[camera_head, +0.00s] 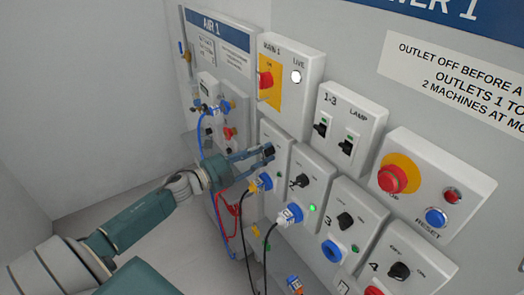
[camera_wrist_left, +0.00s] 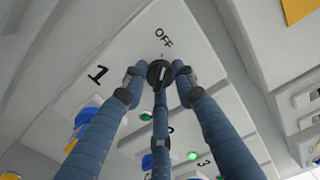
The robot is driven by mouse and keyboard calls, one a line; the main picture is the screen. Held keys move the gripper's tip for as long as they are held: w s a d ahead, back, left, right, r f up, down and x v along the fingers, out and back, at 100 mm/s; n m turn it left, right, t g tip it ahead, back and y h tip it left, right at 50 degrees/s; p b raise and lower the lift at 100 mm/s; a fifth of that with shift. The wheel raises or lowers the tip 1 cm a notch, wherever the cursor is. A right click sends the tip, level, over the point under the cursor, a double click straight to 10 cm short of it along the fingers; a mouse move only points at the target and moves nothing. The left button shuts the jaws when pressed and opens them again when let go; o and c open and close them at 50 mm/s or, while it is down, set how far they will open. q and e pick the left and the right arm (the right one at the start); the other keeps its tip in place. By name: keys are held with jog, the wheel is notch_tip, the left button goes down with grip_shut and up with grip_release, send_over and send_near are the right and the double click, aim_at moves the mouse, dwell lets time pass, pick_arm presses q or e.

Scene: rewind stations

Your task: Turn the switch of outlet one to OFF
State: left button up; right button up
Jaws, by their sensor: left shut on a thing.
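The outlet one panel (camera_head: 275,134) is white, at the left end of the outlet row. Its black rotary switch (camera_wrist_left: 158,72) shows in the left wrist view, just below the printed OFF. The knob's pale mark seems to point roughly toward OFF. My left gripper (camera_head: 267,152) is shut on this switch, its blue fingers around the knob. A lamp (camera_wrist_left: 146,115) on panel one looks dull green, unlike the bright green lamp (camera_wrist_left: 192,155) of outlet two. A blue plug (camera_head: 263,182) sits in outlet one. My right gripper is not in view.
Outlets two (camera_head: 300,178), three (camera_head: 345,222) and four (camera_head: 400,270) run down to the right. A red emergency button (camera_head: 393,179) and blue reset button (camera_head: 436,217) sit right. Black cables hang below. The AIR 1 panel (camera_head: 213,60) is behind left.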

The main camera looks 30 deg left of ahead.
pick_arm(q)
jog(key=shift+s+d+f+n, duration=0.15)
jog(key=shift+f+n, duration=0.1)
jog(key=shift+n, duration=0.35)
jog(key=o, duration=0.9)
jog(key=shift+o, duration=1.3)
jog(key=shift+r, duration=0.15)
jog(key=shift+s+a, duration=0.3)
jog(key=shift+s, duration=0.1)
jog(key=v, duration=1.1)
